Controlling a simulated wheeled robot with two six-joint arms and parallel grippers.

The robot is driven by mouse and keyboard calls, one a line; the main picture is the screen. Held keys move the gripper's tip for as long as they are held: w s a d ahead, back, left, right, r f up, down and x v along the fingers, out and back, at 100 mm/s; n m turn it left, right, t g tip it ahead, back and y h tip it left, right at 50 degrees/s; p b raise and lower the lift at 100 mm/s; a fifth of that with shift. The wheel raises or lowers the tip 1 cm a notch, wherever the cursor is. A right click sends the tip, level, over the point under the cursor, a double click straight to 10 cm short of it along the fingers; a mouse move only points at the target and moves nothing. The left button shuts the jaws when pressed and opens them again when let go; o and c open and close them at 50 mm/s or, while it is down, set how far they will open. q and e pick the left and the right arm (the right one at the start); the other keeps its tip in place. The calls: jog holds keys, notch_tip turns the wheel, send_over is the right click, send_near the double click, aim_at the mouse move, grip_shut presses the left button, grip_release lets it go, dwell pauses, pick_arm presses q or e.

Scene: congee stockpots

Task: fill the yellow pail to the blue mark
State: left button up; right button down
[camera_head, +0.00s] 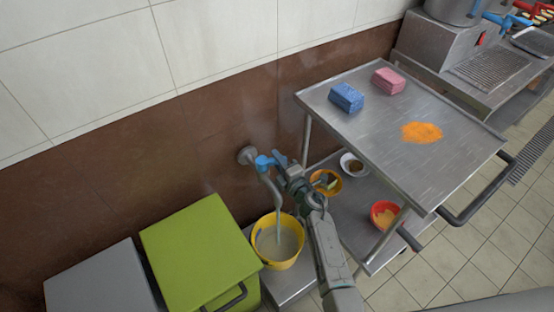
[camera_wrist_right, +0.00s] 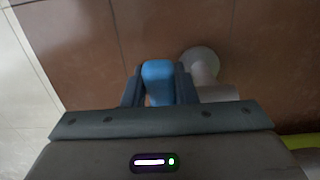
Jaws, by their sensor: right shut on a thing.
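The yellow pail (camera_head: 290,264) stands upright below a wall tap (camera_head: 247,155), with pale liquid (camera_head: 270,244) inside. A thin pale stream (camera_head: 279,222) runs from the tap's spout down into the pail. No blue mark can be made out on the pail. The tap has a blue handle (camera_head: 263,162), which also shows in the right wrist view (camera_wrist_right: 158,82). My right gripper (camera_head: 277,163) is shut on this handle, with one finger on each side of it in the wrist view (camera_wrist_right: 159,74). My left gripper is not in view.
A green-lidded bin (camera_head: 200,250) and a grey bin (camera_head: 100,282) stand left of the pail. A steel cart (camera_head: 375,125) at right carries blue (camera_head: 346,97) and pink (camera_head: 388,80) blocks and an orange patch (camera_head: 422,132). Its lower shelf holds several bowls.

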jog(key=c, duration=1.2)
grip_release()
jog(key=shift+o, duration=0.2)
jog(key=shift+s, duration=0.1)
jog(key=shift+s+d+f, duration=0.1)
jog(key=shift+s+d, duration=0.05)
jog(key=shift+s, duration=0.15)
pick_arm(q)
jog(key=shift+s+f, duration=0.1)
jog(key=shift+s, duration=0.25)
pick_arm(e)
jog(key=v, duration=1)
